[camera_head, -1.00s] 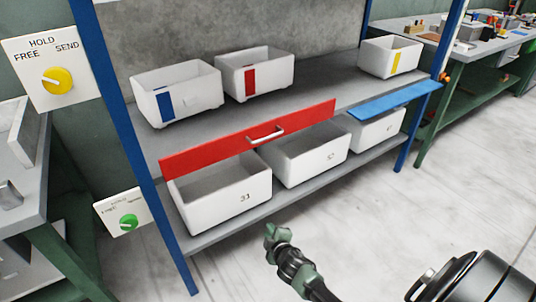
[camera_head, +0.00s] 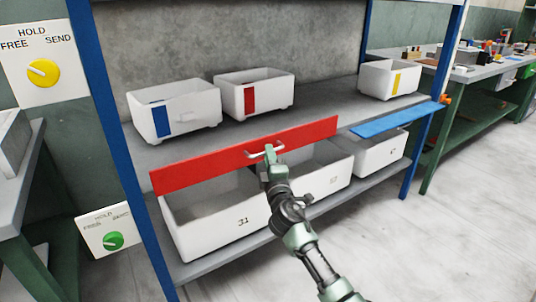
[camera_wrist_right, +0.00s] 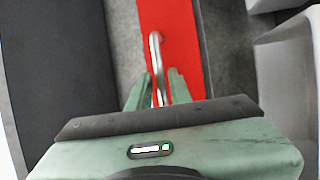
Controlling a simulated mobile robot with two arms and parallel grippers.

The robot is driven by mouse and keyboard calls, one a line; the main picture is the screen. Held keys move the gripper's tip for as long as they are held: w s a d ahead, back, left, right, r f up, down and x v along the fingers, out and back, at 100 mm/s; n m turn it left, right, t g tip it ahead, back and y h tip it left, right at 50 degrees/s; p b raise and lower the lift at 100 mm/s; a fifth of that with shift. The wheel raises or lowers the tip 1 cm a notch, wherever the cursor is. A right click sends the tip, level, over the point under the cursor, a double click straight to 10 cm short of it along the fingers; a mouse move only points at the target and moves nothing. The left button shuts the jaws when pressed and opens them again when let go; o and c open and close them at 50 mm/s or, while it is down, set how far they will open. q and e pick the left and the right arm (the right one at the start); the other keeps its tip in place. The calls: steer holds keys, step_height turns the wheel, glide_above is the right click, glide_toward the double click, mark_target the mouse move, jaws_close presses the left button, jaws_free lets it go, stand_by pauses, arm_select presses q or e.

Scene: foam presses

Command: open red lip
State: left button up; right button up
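The red lip (camera_head: 215,160) is a long flat red panel along the front edge of the shelf, above the lower bins. Its silver bar handle (camera_head: 252,155) sits near its middle. My right gripper (camera_head: 269,156) is at the handle and hides part of it. In the right wrist view the handle (camera_wrist_right: 154,48) runs down between the two fingers (camera_wrist_right: 157,86) in front of the red lip (camera_wrist_right: 172,30). The fingers stand apart on either side of the bar, with gaps showing. My left gripper is not in view.
White bins with blue (camera_head: 178,108), red (camera_head: 256,95) and yellow (camera_head: 390,80) marks stand on the shelf. More white bins (camera_head: 215,225) stand below. A blue lip (camera_head: 395,118) sticks out at right. Blue posts (camera_head: 120,170) frame the rack; dial panels (camera_head: 105,228) hang left.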

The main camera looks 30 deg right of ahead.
steer(key=shift+x, duration=1.05)
steer(key=shift+f, duration=0.1)
jaws_close()
stand_by(0.5)
